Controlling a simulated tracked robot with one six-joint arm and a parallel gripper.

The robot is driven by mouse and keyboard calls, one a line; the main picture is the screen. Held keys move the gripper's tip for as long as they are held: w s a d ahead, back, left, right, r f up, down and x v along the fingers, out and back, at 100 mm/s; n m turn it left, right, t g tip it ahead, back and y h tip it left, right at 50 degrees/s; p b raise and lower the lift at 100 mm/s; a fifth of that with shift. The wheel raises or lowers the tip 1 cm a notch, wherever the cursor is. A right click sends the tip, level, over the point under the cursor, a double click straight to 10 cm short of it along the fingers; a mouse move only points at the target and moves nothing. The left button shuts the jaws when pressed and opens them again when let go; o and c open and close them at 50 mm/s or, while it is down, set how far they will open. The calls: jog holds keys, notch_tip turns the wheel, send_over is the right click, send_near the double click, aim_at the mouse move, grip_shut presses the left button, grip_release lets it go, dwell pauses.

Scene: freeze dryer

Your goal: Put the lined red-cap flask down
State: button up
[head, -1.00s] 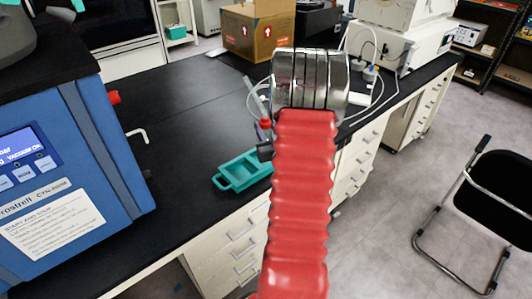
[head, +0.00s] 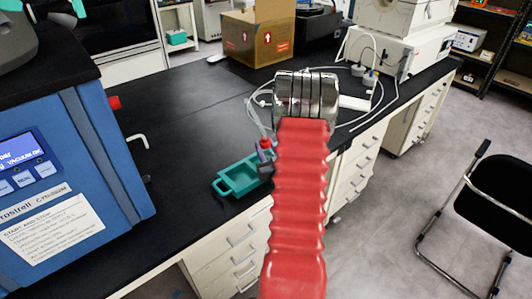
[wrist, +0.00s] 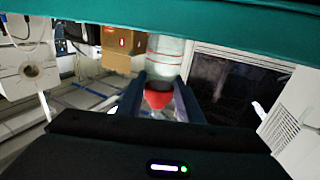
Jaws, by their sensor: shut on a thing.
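The flask (wrist: 165,55) is clear with red lines and has a red cap (wrist: 158,97). In the wrist view, the two dark fingers of my gripper (wrist: 160,100) stand either side of the flask at its red cap. In the head view the clear flask (head: 255,118) leans up and left from its red cap (head: 264,143). My gripper (head: 265,157) is partly hidden by my arm and appears over the right end of a teal tray (head: 226,190) on the black bench. I cannot tell whether the flask touches anything below.
The blue machine (head: 100,160) with a display stands at the left. A cardboard box (head: 258,38) and a white instrument (head: 400,45) with loose cables stand behind. Bare black benchtop (head: 180,100) lies between the machine and the tray.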

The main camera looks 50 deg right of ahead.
jog(key=shift+f, duration=1.2)
jog(key=o, duration=1.1)
jog(key=shift+f, duration=0.1)
jog(key=v, duration=1.2)
